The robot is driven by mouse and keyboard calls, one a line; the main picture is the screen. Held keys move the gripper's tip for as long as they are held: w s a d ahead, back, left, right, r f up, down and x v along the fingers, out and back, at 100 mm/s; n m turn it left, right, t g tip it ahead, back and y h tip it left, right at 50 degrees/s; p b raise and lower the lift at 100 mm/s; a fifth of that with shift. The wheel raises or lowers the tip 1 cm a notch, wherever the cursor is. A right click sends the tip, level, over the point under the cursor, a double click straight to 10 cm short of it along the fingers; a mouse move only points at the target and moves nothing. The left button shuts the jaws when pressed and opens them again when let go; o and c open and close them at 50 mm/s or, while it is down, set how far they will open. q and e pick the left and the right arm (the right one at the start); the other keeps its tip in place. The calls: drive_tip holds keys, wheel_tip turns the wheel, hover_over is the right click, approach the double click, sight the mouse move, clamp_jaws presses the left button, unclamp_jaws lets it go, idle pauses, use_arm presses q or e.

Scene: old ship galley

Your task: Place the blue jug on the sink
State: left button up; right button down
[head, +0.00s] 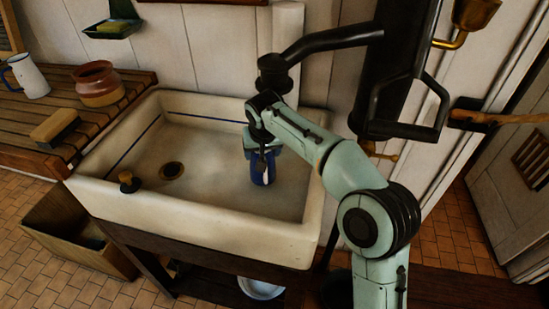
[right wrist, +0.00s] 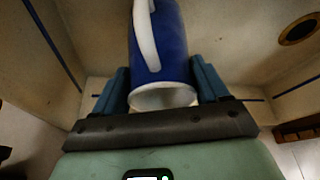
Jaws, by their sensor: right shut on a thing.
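The blue jug (head: 262,172) is inside the white sink (head: 215,226), at its right half, below my right gripper (head: 260,155). In the right wrist view the jug (right wrist: 172,40) shows its blue side, a white handle and a pale round end between the two blue fingers of my right gripper (right wrist: 162,85). The gripper is shut on the jug. I cannot tell whether the jug touches the sink floor. My left gripper is not in view.
A wooden counter (head: 130,88) at left holds a brown pot (head: 98,84), a white mug (head: 27,76) and a brush (head: 55,127). A black pump (head: 395,70) rises at right.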

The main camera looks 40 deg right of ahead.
drive_tip(key=shift+s+d+f+b, duration=0.35)
drive_tip(key=shift+s+d, duration=0.2)
drive_tip(key=shift+s, duration=0.15)
drive_tip(key=shift+s+d+f+b, duration=0.2)
drive_tip(key=shift+s+d+f, duration=0.15)
drive_tip(key=shift+s+d, duration=0.25)
drive_tip(key=shift+f, duration=0.1)
unclamp_jaws()
drive_tip(key=shift+f, duration=0.1)
drive_tip(key=p+v, duration=0.2)
drive_tip(key=v, duration=1)
drive_tip(key=shift+s, duration=0.15)
